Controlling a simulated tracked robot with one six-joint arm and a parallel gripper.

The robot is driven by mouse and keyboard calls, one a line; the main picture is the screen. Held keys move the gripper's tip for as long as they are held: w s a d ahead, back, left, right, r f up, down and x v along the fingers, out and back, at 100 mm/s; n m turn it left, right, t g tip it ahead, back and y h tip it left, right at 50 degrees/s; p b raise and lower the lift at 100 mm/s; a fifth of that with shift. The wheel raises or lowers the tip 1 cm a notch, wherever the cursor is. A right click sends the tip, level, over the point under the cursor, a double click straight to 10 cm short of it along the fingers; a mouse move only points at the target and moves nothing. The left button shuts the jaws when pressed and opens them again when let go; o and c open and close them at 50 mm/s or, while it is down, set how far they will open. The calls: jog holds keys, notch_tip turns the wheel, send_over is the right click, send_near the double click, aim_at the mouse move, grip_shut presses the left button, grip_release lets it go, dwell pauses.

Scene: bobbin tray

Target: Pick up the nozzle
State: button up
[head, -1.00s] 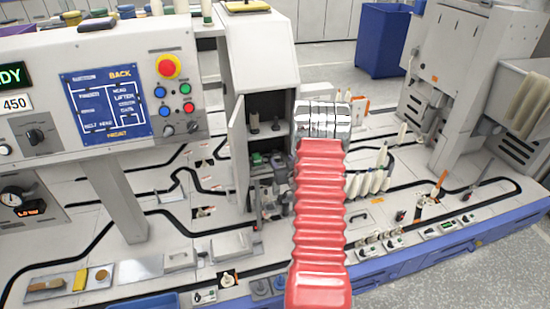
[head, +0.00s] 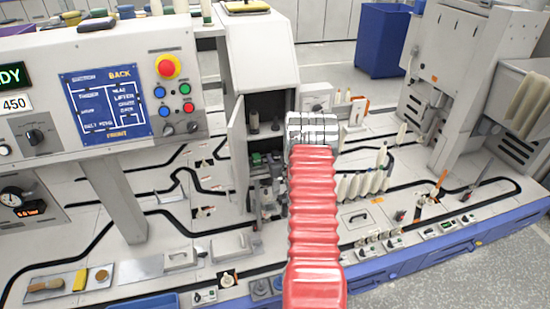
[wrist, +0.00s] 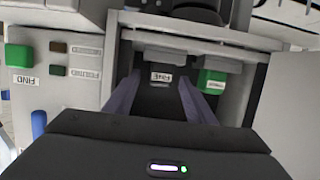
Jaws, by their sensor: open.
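In the wrist view my gripper (wrist: 158,80) is open, its two purple-grey fingers reaching forward into a dark recess, with nothing visibly held between them. Straight ahead of the fingertips is a small white label (wrist: 162,77), upside down, that seems to read "FINE", below a grey block (wrist: 165,56). A green block (wrist: 212,80) with its own label sits just right of the right finger. I cannot tell for certain which part is the nozzle. In the head view my red arm hides the gripper.
In the wrist view a pale panel (wrist: 75,100) with a green button (wrist: 19,57) stands close on the left, and a grey wall on the right. In the head view an open cabinet (head: 235,60) stands beside my arm, and several white bobbins (head: 365,186) stand to its right.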

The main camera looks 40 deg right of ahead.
aim_at(276, 152)
jog(key=shift+x, duration=1.8)
jog(key=shift+a, duration=0.1)
jog(key=c, duration=1.1)
jog(key=shift+r, duration=0.9)
jog(key=shift+s+a+r, duration=0.1)
jog(key=shift+s+r, duration=0.1)
jog(key=shift+r, duration=0.75)
jog(key=s+a, duration=0.2)
jog(key=s, duration=0.3)
jog(key=s+a, duration=0.3)
jog(key=s, duration=0.2)
jog(key=s+a, duration=0.3)
jog(key=s, duration=0.2)
jog(key=shift+s+a+f, duration=0.1)
jog(key=shift+s+a, duration=0.1)
jog(key=shift+a, duration=0.05)
